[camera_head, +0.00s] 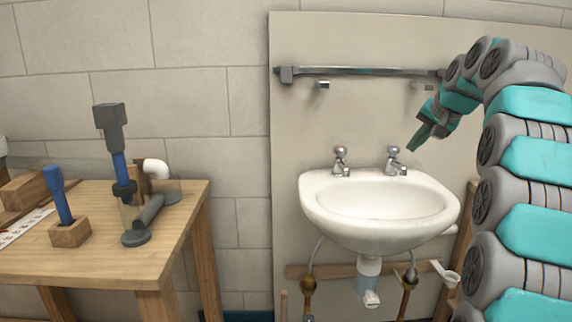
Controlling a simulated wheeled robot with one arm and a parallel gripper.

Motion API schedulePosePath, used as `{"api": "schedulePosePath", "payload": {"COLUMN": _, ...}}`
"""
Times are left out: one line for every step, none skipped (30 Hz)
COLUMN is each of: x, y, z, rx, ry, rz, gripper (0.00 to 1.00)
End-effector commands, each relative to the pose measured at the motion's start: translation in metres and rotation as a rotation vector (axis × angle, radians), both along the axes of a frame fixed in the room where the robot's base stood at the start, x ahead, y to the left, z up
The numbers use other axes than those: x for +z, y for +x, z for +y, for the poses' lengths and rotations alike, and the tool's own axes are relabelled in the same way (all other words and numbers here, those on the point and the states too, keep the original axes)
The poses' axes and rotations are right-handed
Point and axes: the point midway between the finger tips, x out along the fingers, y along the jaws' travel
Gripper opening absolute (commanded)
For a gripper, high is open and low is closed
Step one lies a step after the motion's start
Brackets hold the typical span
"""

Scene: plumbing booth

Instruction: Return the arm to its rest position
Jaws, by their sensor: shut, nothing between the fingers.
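My arm (535,165) rises along the right side, grey and teal, and bends over at the top toward the left. My gripper (419,138) hangs at its end, pointing down and left. It is shut and empty, just above the right tap (394,161) of the white sink (380,238) in the picture. I cannot tell the exact gap between the fingertips and the tap.
A wooden workbench (95,262) at left holds a blue-handled tool in a wooden block (70,234), an upright blue and grey tool (118,160) and a white pipe elbow (156,169). A metal rail (360,71) crosses the panel above the sink. Pipes and valves (308,284) hang below it.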

Motion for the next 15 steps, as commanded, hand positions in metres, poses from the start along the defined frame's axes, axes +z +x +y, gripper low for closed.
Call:
{"api": "schedulePosePath", "payload": {"x": -0.003, "y": -0.005, "z": 0.008, "rx": 0.01, "ry": -0.001, "rz": 0.012, "gripper": 0.0}}
{"api": "schedulePosePath", "payload": {"x": -0.004, "y": -0.008, "z": 0.012, "rx": 0.017, "ry": -0.003, "rz": 0.019, "gripper": 0.0}}
{"api": "schedulePosePath", "payload": {"x": -0.008, "y": -0.013, "z": 0.018, "rx": 0.025, "ry": -0.004, "rz": 0.033, "gripper": 0.0}}
{"api": "schedulePosePath", "payload": {"x": -0.012, "y": -0.017, "z": 0.022, "rx": 0.031, "ry": -0.006, "rz": 0.045, "gripper": 0.0}}
{"api": "schedulePosePath", "payload": {"x": -0.016, "y": -0.021, "z": 0.027, "rx": 0.039, "ry": -0.009, "rz": 0.057, "gripper": 0.0}}
{"api": "schedulePosePath", "payload": {"x": -0.021, "y": -0.028, "z": 0.034, "rx": 0.051, "ry": -0.012, "rz": 0.074, "gripper": 0.0}}
{"api": "schedulePosePath", "payload": {"x": -0.026, "y": -0.034, "z": 0.041, "rx": 0.063, "ry": -0.014, "rz": 0.091, "gripper": 0.0}}
{"api": "schedulePosePath", "payload": {"x": -0.03, "y": -0.041, "z": 0.048, "rx": 0.074, "ry": -0.017, "rz": 0.105, "gripper": 0.0}}
{"api": "schedulePosePath", "payload": {"x": -0.039, "y": -0.051, "z": 0.057, "rx": 0.089, "ry": -0.023, "rz": 0.129, "gripper": 0.0}}
{"api": "schedulePosePath", "payload": {"x": -0.046, "y": -0.059, "z": 0.064, "rx": 0.102, "ry": -0.027, "rz": 0.151, "gripper": 0.0}}
{"api": "schedulePosePath", "payload": {"x": -0.051, "y": -0.068, "z": 0.071, "rx": 0.116, "ry": -0.033, "rz": 0.167, "gripper": 0.0}}
{"api": "schedulePosePath", "payload": {"x": -0.06, "y": -0.08, "z": 0.08, "rx": 0.131, "ry": -0.038, "rz": 0.193, "gripper": 0.0}}
{"api": "schedulePosePath", "payload": {"x": -0.066, "y": -0.089, "z": 0.086, "rx": 0.144, "ry": -0.044, "rz": 0.21, "gripper": 0.0}}
{"api": "schedulePosePath", "payload": {"x": -0.074, "y": -0.098, "z": 0.093, "rx": 0.157, "ry": -0.049, "rz": 0.23, "gripper": 0.0}}
{"api": "schedulePosePath", "payload": {"x": -0.081, "y": -0.111, "z": 0.101, "rx": 0.174, "ry": -0.059, "rz": 0.251, "gripper": 0.0}}
